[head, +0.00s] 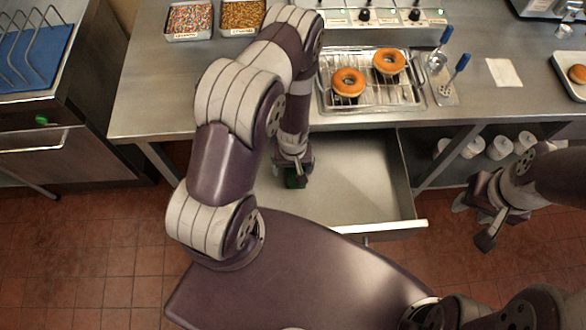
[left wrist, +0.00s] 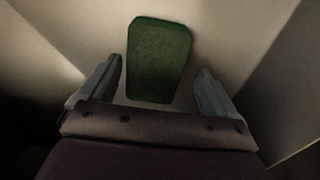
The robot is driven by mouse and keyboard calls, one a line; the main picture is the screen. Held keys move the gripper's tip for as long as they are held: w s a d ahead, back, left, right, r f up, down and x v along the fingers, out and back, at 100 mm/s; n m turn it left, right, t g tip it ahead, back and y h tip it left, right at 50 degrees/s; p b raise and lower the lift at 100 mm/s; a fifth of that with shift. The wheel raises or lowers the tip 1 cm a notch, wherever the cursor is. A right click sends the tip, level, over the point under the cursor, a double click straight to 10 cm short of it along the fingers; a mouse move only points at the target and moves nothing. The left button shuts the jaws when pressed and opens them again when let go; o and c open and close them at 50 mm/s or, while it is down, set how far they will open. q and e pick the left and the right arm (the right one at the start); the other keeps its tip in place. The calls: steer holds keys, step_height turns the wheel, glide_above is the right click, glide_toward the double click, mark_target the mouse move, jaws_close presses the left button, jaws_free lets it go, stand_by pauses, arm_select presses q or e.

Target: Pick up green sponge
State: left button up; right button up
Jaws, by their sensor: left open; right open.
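The green sponge (left wrist: 159,60) lies on the floor of the open drawer, and in the left wrist view it sits between and a little beyond my left gripper's two fingers (left wrist: 158,92). The fingers are open, with a gap on each side of the sponge. In the head view my left gripper (head: 294,178) reaches down into the drawer (head: 360,172), and a small dark green part of the sponge (head: 292,182) shows below it; the rest is hidden by the gripper. My right gripper (head: 474,222) is open and empty, out to the right of the drawer above the tiled floor.
The steel counter (head: 150,95) runs above and behind the drawer. On it are a rack with two donuts (head: 348,83), blue-handled tools (head: 461,63) and sprinkle trays (head: 190,18). White cups (head: 499,148) stand on a shelf below. The drawer's right half is empty.

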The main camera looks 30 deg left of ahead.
arm_select(q)
steer(key=shift+d+r, duration=0.15)
steer(key=shift+d, duration=0.45)
steer(key=c, duration=0.4)
steer(key=shift+a, duration=0.25)
steer(key=c, duration=0.7)
steer(key=shift+s, duration=0.1)
steer(key=shift+d, duration=0.1)
